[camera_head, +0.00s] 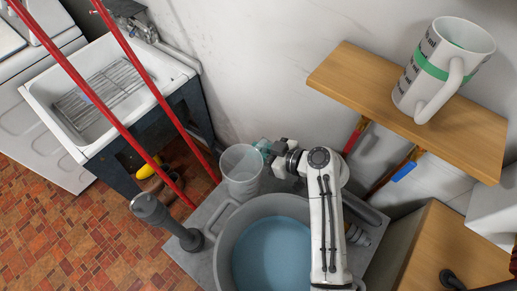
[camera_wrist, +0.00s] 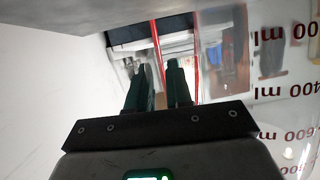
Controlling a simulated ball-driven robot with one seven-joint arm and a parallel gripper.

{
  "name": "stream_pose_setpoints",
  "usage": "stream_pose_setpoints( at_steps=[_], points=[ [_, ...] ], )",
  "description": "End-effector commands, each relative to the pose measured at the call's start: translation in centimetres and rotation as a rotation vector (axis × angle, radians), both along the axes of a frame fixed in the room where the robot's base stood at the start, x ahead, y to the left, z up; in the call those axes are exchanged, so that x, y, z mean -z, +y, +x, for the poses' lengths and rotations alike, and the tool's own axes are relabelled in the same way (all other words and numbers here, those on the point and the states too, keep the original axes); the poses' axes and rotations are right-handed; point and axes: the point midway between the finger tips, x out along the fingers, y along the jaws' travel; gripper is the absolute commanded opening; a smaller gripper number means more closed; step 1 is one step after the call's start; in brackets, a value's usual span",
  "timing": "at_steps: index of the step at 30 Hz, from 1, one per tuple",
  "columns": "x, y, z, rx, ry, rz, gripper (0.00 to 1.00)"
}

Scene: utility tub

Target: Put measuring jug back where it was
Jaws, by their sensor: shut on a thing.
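A clear measuring jug (camera_head: 242,174) is at the upper left edge of the grey tub (camera_head: 224,252) in the head view. My gripper (camera_head: 264,149) is at its upper right side, shut on it. I cannot tell whether its base touches the grey surface below. In the wrist view, the jug's clear wall with red ml marks (camera_wrist: 288,88) fills the right side, and my gripper's dark fingers (camera_wrist: 158,88) point forward. The exact contact is hard to see.
The tub holds blue water (camera_head: 270,255). A white mug-like jug with a green band (camera_head: 430,75) stands on the wooden wall shelf (camera_head: 350,80), with bare wood left of it. A white sink (camera_head: 75,130) and two red poles (camera_head: 95,90) are at left.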

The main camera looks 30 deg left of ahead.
Motion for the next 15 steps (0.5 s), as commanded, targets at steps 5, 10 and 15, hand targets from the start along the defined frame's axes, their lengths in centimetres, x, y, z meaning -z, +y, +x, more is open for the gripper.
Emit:
stream_pose_setpoints(
  at_steps=[5, 10, 15],
  points=[
    [-0.05, 0.01, 0.05, 0.001, -0.001, 0.001, 0.00],
    [0.29, 0.00, 0.05, 0.001, -0.001, 0.001, 0.00],
    [0.26, -0.01, 0.04, 0.001, -0.001, 0.000, 0.30]
  ],
)
